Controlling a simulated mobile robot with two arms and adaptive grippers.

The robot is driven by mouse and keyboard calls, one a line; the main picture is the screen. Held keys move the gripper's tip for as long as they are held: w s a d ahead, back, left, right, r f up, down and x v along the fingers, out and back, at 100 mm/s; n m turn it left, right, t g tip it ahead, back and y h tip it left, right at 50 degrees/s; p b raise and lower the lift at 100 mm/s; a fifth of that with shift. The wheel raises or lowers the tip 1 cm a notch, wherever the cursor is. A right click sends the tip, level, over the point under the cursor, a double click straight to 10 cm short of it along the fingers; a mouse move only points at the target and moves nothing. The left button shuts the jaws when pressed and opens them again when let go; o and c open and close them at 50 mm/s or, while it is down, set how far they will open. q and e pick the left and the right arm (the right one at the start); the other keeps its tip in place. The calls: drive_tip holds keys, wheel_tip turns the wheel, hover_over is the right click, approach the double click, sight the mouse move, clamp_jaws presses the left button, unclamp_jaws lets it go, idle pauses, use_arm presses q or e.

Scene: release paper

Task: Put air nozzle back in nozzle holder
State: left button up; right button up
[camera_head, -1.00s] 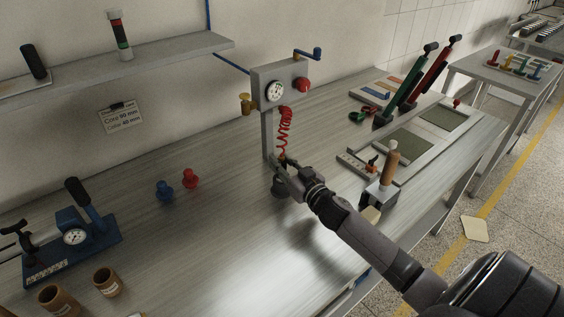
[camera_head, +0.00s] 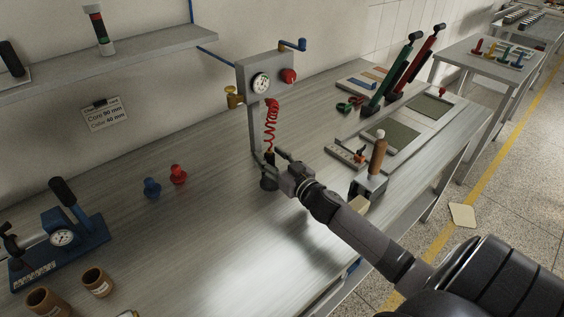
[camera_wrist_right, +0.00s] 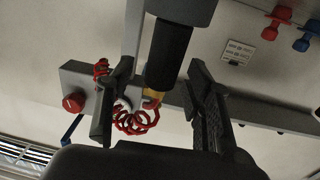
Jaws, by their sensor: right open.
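The air nozzle, with a black grip (camera_head: 269,158), stands roughly upright at the foot of the regulator stand. It also shows in the right wrist view as a black cylinder (camera_wrist_right: 168,55) with a brass fitting and a red coiled hose (camera_wrist_right: 137,118). Its end meets the grey nozzle holder (camera_wrist_right: 186,8), a dark round cup (camera_head: 269,183) in the head view. It appears to sit in the holder; how deep is hidden. My right gripper (camera_head: 267,155) is open, its fingers on either side of the nozzle with gaps visible. My left gripper is not in view.
The regulator box (camera_head: 268,83) with gauge and red knob stands behind the gripper. A brown-handled tool on a metal block (camera_head: 369,187) is to the right. Red (camera_head: 178,175) and blue (camera_head: 152,188) knobs lie left. The bench's front middle is clear.

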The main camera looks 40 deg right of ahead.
drive_tip(key=s, duration=1.1)
drive_tip(key=shift+s, duration=0.2)
drive_tip(key=shift+d, duration=0.1)
